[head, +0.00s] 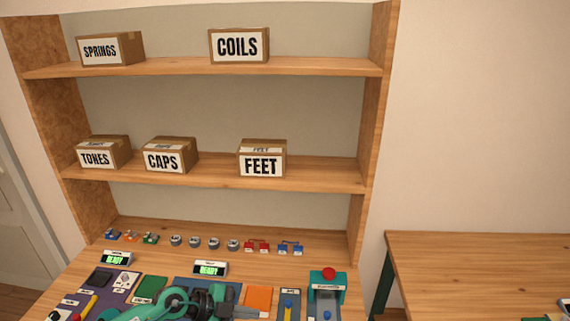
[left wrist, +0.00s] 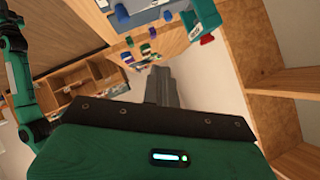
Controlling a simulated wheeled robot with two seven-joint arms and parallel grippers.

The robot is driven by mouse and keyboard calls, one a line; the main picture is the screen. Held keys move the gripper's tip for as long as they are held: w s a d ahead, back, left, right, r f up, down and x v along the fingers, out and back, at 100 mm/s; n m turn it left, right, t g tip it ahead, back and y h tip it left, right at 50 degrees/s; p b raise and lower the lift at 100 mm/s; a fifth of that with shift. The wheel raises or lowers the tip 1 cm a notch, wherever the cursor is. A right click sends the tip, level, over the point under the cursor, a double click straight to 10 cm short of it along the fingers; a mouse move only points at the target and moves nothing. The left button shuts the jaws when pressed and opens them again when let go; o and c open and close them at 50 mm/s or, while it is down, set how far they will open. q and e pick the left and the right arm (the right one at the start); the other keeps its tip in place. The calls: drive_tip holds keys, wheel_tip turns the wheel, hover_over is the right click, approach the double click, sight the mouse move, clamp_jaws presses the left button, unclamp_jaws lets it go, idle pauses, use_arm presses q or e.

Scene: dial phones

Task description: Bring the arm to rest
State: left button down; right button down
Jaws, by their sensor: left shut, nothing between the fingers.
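My left arm is teal and comes in low in the head view. Its dark grey gripper (head: 226,300) is over the front of the workbench, at the picture's bottom edge. In the left wrist view the fingers (left wrist: 160,82) are together with nothing between them. My right gripper does not show in either view.
A wooden shelf (head: 220,178) behind the bench holds boxes labelled SPRINGS, COILS, TONES, CAPS and FEET (head: 262,160). Two READY displays (head: 210,268), small parts, an orange pad (head: 258,298) and a red-button station (head: 328,284) crowd the bench. Another table (head: 470,260) stands right.

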use_arm(q)
wheel_tip(320, 180, up, 13)
drive_tip(key=d+n+t+h, duration=0.1)
drive_tip(key=n+t, duration=0.9)
drive_tip(key=t, duration=0.3)
drive_tip(key=s+a+f+n+y, duration=0.4)
drive_tip(key=a+f+n+y, duration=0.2)
drive_tip(key=a+n+y, duration=0.5)
drive_tip(key=s+a+f+g, duration=0.1)
drive_tip(key=s+f+g, duration=0.3)
drive_tip(key=s, duration=0.4)
drive_tip(key=s+a+f+g+y, duration=0.1)
drive_tip(key=s+f+g, duration=0.35)
drive_tip(key=s, duration=0.35)
drive_tip(key=s+a+f+g, duration=0.2)
drive_tip(key=s+f+g, duration=0.2)
drive_tip(key=s, duration=0.4)
wheel_tip(320, 180, down, 31)
drive_tip(key=g, duration=0.2)
drive_tip(key=s+a+f+m, duration=0.1)
drive_tip(key=s+a+f, duration=0.2)
drive_tip(key=s+f, duration=1.5)
drive_tip(key=shift+s+f+g+y, duration=0.3)
drive_tip(key=shift+s+f+g, duration=0.1)
drive_tip(key=shift+s, duration=0.2)
